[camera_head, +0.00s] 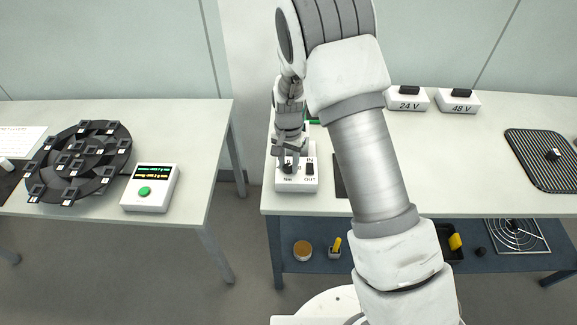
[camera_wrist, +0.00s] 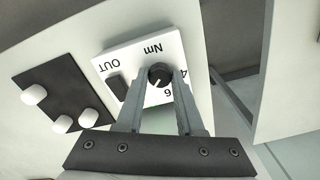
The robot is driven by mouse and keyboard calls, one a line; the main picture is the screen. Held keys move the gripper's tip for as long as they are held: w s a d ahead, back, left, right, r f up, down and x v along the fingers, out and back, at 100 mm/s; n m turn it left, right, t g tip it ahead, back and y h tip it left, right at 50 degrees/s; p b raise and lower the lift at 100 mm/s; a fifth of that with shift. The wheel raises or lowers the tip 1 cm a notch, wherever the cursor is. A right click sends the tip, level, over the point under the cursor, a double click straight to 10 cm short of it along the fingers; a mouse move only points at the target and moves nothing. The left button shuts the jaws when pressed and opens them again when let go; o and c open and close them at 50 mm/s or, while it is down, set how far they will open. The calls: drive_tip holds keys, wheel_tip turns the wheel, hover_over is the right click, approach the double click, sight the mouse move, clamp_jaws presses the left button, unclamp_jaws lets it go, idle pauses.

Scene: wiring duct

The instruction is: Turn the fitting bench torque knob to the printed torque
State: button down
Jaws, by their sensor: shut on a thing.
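The black torque knob (camera_wrist: 160,75) has a white pointer line, which lies toward the 6 side in the wrist view. My gripper (camera_wrist: 162,82) is shut on the knob, one finger on each side. In the head view my gripper (camera_head: 289,163) comes down on the box and mostly hides the knob. The printed torque is not readable.
A black panel with white knobs (camera_wrist: 50,100) lies beside the box. The left bench holds a dark round carousel (camera_head: 82,160) and a white display unit (camera_head: 150,187) with a green button. Boxes marked 24 V (camera_head: 408,103) and 48 V (camera_head: 458,105) stand behind. A gap separates the benches.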

sight(288, 166)
drive_tip(key=n+b, duration=0.2)
drive_tip(key=n, duration=0.2)
drive_tip(key=shift+n, duration=0.4)
drive_tip(key=n+b, duration=0.2)
drive_tip(key=n, duration=0.2)
drive_tip(key=shift+n, duration=0.3)
drive_tip(key=c, duration=0.5)
unclamp_jaws()
drive_tip(key=shift+r, duration=0.15)
wheel_tip(288, 166, up, 17)
drive_tip(key=shift+r, duration=0.1)
drive_tip(key=shift+r, duration=0.1)
